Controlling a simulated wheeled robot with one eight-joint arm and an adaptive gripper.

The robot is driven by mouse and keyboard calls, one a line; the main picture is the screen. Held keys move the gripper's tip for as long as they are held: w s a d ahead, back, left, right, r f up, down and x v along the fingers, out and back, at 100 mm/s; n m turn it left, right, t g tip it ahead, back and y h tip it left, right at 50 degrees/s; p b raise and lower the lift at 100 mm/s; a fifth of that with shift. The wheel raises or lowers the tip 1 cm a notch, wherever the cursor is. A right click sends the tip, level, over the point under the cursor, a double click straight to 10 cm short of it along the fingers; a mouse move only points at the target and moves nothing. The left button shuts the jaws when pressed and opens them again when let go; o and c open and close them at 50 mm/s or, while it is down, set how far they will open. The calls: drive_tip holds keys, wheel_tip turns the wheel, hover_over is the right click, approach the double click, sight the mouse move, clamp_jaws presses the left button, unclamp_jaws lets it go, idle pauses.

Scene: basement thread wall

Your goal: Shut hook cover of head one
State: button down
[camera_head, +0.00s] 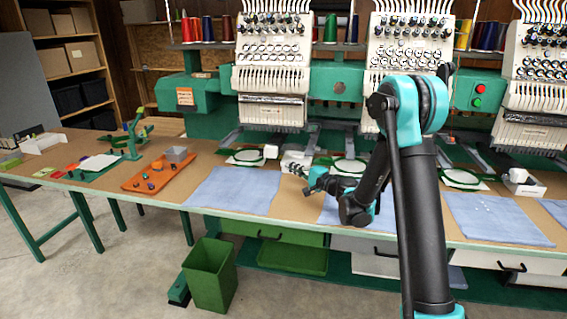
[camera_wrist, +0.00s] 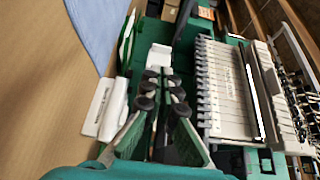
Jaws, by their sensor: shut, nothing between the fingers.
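Head one (camera_head: 272,60) is the leftmost white embroidery head. A small white piece, which looks like its hook cover (camera_head: 270,151), sits at the tip of the dark arm below it, beside a green hoop (camera_head: 248,156). The white piece also shows in the wrist view (camera_wrist: 159,57), just beyond my fingertips. Whether it stands open or shut I cannot tell. My gripper (camera_head: 291,169) is shut and empty, to the right and in front of the white piece. Its black-padded fingers (camera_wrist: 161,84) point toward it in the wrist view, apparently apart from it.
A small white box (camera_head: 296,160) stands close by my gripper, and also shows at left in the wrist view (camera_wrist: 112,108). A blue cloth (camera_head: 235,190) lies in front. An orange tray (camera_head: 160,172) is at left. Other heads stand to the right.

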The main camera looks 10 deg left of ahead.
drive_tip(key=s+d+n+h, duration=0.1)
drive_tip(key=s+d, duration=0.3)
drive_tip(key=s, duration=0.1)
drive_tip(key=s+d+f+n+g+h, duration=0.1)
drive_tip(key=s+d, duration=0.3)
drive_tip(key=s+d+n+g+h, duration=0.1)
drive_tip(key=s+d, duration=0.3)
drive_tip(key=s, duration=0.1)
drive_tip(key=shift+s+f, duration=0.3)
drive_tip(key=shift+f, duration=0.05)
drive_tip(key=s+d+f+n+g+h, duration=0.1)
drive_tip(key=s+d+f+h, duration=0.2)
drive_tip(key=s+d, duration=0.4)
drive_tip(key=s+d+f+n+g+h, duration=0.1)
drive_tip(key=s+d+f+h, duration=0.1)
drive_tip(key=s+d+h, duration=0.3)
drive_tip(key=s+d+f+n+g+h, duration=0.1)
drive_tip(key=s+d+f+h, duration=0.2)
drive_tip(key=s+d, duration=0.5)
drive_tip(key=d+h, duration=0.1)
drive_tip(key=d, duration=0.2)
drive_tip(key=shift+s+d+f, duration=0.2)
drive_tip(key=shift+s+f, duration=0.1)
